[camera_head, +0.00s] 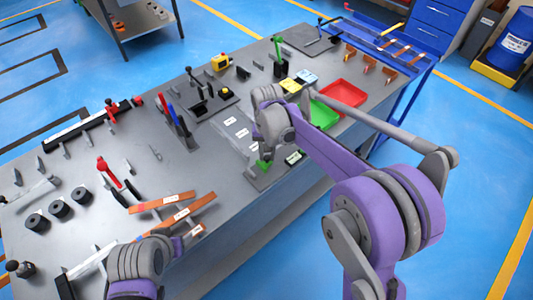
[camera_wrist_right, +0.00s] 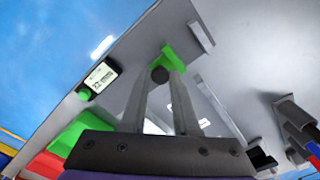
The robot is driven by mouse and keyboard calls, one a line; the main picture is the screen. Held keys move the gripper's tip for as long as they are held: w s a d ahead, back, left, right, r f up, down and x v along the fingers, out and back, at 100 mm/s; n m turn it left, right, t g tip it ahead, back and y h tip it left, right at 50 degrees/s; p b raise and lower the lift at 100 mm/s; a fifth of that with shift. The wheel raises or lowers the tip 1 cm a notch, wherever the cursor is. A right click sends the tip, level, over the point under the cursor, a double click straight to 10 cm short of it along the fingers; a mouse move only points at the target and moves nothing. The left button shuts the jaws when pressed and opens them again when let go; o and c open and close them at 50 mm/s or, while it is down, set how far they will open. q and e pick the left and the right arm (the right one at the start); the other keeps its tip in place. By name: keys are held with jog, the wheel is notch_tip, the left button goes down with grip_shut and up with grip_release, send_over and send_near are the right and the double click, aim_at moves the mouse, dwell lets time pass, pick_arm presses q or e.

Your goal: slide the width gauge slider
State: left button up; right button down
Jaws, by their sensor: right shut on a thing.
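In the head view a little of the green slider (camera_head: 264,164) shows below my right wrist, and my arm hides the fingers. My left arm shows at the lower left, without visible fingers.
A green tray (camera_head: 323,116) and a red tray (camera_head: 343,94) lie to the right, behind my right arm. Copper bars (camera_head: 165,203) lie near the left arm. Black cylinders (camera_head: 60,209) and a red-handled tool (camera_head: 108,172) stand at the left.

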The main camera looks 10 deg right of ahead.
jog(key=shift+w+d, duration=0.4)
jog(key=shift+d, duration=0.25)
jog(key=shift+w+d, duration=0.4)
jog(key=shift+d, duration=0.2)
jog(key=c, duration=0.7)
grip_release()
jog(key=shift+o, duration=0.2)
notch_tip(320, 180, up, 11)
jog(key=shift+f, duration=0.1)
jog(key=s+d+f+n+t, duration=0.1)
jog(key=s+d+f+t, duration=0.1)
jog(key=s, duration=0.6)
jog(key=s+d+f+t, duration=0.1)
jog(key=s+d+f, duration=0.1)
jog(key=s, duration=0.7)
jog(key=s+d+f+n+t, duration=0.1)
jog(key=s+d+f+t, duration=0.1)
jog(key=s, duration=0.6)
jog(key=shift+s+d+f+n+t, duration=0.25)
jog(key=shift+f+n+t, duration=0.05)
jog(key=shift+f, duration=0.5)
